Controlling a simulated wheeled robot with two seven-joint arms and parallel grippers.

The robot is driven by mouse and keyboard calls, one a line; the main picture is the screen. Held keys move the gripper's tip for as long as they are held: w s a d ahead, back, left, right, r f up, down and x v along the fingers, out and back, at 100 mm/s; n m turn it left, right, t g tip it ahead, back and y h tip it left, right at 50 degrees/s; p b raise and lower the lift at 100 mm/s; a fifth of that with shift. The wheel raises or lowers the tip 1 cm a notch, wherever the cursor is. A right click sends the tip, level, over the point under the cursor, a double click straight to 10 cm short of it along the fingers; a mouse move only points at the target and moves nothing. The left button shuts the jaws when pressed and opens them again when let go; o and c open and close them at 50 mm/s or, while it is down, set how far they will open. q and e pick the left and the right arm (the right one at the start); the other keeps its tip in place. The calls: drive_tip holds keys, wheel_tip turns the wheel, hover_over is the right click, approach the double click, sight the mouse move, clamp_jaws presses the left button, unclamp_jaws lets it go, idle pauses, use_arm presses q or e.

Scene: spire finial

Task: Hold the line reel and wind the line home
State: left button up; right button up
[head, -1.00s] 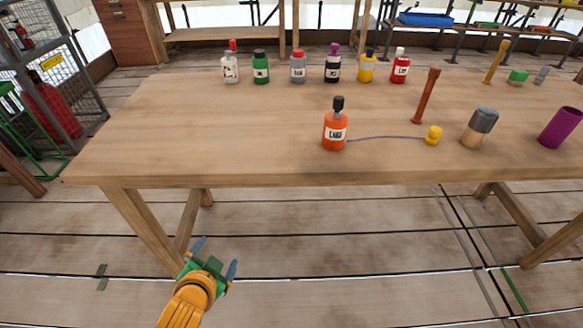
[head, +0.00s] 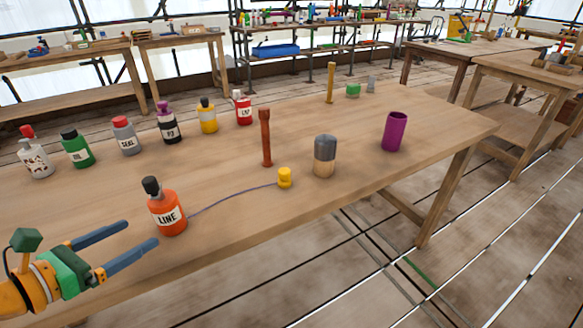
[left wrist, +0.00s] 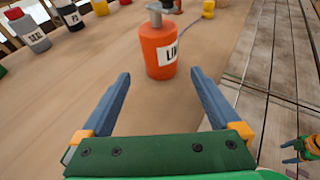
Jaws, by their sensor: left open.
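The line reel is an orange bottle-shaped body (head: 168,214) with a dark top and a white LINE label, upright near the table's front edge. It also shows in the left wrist view (left wrist: 157,54), ahead of and between the fingers. A thin purple line (head: 235,197) runs from it across the table to a small yellow piece (head: 285,178). My left gripper (head: 142,240) is open and empty, its fingers pointing toward the reel and apart from it. In the left wrist view a green and orange gripper part, seemingly my right one (left wrist: 293,152), shows small at the lower right edge.
Several labelled bottles, among them a green one (head: 76,148), stand in a row farther back. A brown upright post (head: 265,138), a grey-topped wooden cylinder (head: 324,156) and a purple cup (head: 395,132) stand to the right. The wooden table (head: 230,225) is clear before the line.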

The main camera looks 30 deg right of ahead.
sight(158, 225)
use_arm(q)
drive_tip(key=shift+w+d+f, duration=0.15)
drive_tip(key=shift+d, duration=0.2)
drive_tip(key=b+x, duration=0.2)
drive_tip(key=x, duration=0.4)
drive_tip(key=shift+d+f, duration=0.1)
drive_tip(key=shift+f, duration=0.1)
drive_tip(key=shift+w+d+b, duration=0.35)
drive_tip(key=shift+d+b, duration=0.05)
drive_tip(key=shift+b, duration=0.15)
use_arm(e)
drive_tip(key=f, duration=0.1)
drive_tip(key=a+f, duration=0.1)
drive_tip(key=f, duration=0.1)
drive_tip(key=shift+s+a, duration=0.25)
drive_tip(key=shift+s, duration=0.05)
use_arm(q)
drive_tip(key=shift+d, duration=0.1)
drive_tip(key=c, duration=0.9)
use_arm(e)
drive_tip(key=shift+d, duration=0.15)
